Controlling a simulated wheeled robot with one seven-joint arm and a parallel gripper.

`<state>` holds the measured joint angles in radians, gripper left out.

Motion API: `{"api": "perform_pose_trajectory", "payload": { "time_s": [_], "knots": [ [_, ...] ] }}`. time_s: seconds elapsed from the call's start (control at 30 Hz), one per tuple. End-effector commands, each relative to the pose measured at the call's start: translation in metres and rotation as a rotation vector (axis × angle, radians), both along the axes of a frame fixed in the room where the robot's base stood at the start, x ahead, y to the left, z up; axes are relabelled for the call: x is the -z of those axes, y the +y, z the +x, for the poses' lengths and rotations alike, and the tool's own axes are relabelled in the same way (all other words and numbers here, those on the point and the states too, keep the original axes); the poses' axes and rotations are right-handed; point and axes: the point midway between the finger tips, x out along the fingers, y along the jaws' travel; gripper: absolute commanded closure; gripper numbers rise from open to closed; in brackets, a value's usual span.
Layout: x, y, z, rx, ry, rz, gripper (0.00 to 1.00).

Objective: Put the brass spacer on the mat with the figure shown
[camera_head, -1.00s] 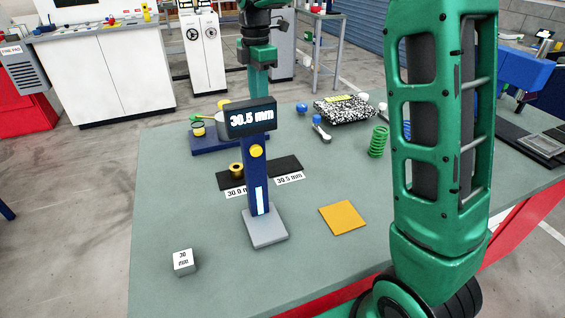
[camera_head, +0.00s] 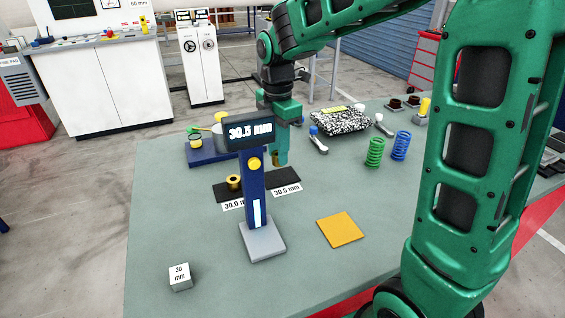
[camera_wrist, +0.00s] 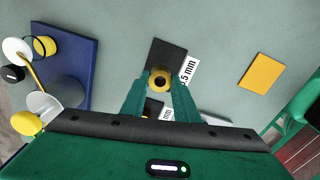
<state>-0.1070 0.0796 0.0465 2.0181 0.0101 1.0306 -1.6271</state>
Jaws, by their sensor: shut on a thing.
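My gripper (camera_head: 281,161) is shut on a brass spacer (camera_head: 276,159) at the far side of the table. In the wrist view the spacer (camera_wrist: 160,80) sits between the fingertips, over the dark mat labelled 30.5 mm (camera_wrist: 166,54). That mat (camera_head: 292,171) also shows in the head view; I cannot tell whether the spacer touches it. The gauge display (camera_head: 250,132) reads 30.5 mm and partly blocks the view of the gripper. A second brass spacer (camera_head: 234,182) stands on the dark mat labelled 30.0 mm (camera_head: 221,191).
The gauge stand (camera_head: 262,240) is in front of the mats. A blue tray (camera_head: 202,157) with a pot is behind left. A speckled block (camera_head: 340,121) and green (camera_head: 375,152) and blue (camera_head: 401,145) springs are right. An orange square (camera_head: 340,230) and a 30 mm cube (camera_head: 180,277) are nearer.

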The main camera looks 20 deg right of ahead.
Motion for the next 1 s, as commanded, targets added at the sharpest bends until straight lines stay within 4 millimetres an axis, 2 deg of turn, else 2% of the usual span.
{"api": "perform_pose_trajectory", "payload": {
  "time_s": [0.17,0.47,0.77,0.8,0.87,1.0],
  "knots": [
    [0.007,-0.002,-0.004,0.000,0.001,0.000,1.00],
    [0.042,-0.002,-0.004,0.000,0.002,0.000,1.00],
    [0.044,-0.002,-0.004,0.000,0.001,0.000,1.00],
    [0.044,-0.002,-0.004,0.001,0.001,0.000,0.70],
    [0.044,-0.002,-0.004,0.001,0.001,0.000,0.56],
    [0.044,-0.003,-0.004,0.001,0.001,0.000,0.54]
  ]
}}
